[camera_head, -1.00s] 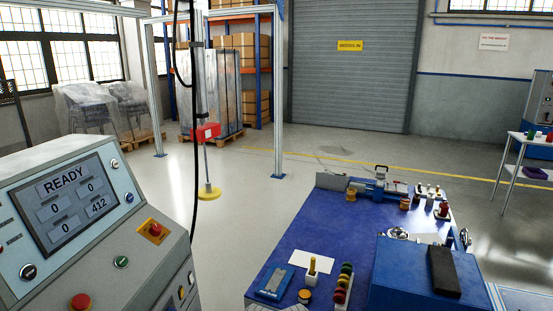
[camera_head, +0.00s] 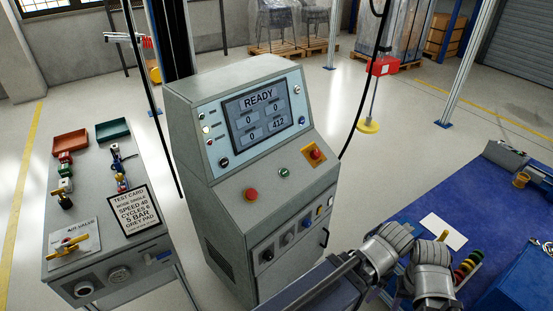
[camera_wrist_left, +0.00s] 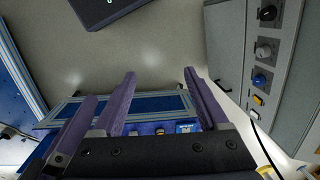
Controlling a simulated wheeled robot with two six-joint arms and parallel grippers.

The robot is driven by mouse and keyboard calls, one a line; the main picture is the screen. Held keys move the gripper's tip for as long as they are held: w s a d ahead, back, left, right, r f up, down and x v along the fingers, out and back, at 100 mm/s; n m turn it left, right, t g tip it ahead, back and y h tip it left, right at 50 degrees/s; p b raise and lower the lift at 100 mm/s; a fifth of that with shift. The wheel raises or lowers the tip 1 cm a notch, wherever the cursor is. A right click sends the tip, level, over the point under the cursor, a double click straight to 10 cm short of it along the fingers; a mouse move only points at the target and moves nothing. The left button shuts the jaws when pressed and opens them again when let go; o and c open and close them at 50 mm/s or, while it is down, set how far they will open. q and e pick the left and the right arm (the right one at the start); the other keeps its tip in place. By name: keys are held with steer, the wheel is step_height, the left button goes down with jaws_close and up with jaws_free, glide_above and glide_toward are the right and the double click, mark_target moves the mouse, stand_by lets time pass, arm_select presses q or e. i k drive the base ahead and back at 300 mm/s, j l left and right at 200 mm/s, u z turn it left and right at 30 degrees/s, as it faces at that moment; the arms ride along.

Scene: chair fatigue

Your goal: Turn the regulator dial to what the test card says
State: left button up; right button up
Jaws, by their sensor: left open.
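The test card (camera_head: 132,211) stands on the grey cart (camera_head: 112,255) at the left and reads mode single, speed 40, cycles 6, 5 bar, grey pad. Two round fittings are on the cart's front: a dark-centred one (camera_head: 84,289) and a paler one (camera_head: 118,274). I cannot tell which is the regulator dial, nor read any setting. An air valve plate with a yellow handle (camera_head: 75,241) lies above them. My left gripper (camera_wrist_left: 163,85) is open and empty in the wrist view, with purple fingers spread, away from the cart. My right gripper's fingers do not show.
The grey console (camera_head: 240,170) shows READY on its screen (camera_head: 264,111), beside the cart. The blue table (camera_head: 430,210) is at the right. Red (camera_head: 70,141) and green (camera_head: 112,129) trays sit at the cart's back. Open floor lies left of the cart.

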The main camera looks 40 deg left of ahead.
mark_target(82, 289)
steer(key=k+j, duration=0.1)
steer(key=k, duration=0.25)
steer(key=k+j, duration=0.1)
steer(key=k, duration=0.2)
steer(key=k+u, duration=0.1)
steer(key=u, duration=2.45)
steer(key=k+j+z, duration=0.15)
steer(key=j, duration=0.15)
steer(key=k+j+z, duration=0.15)
steer(key=j, duration=0.15)
steer(key=i, duration=0.05)
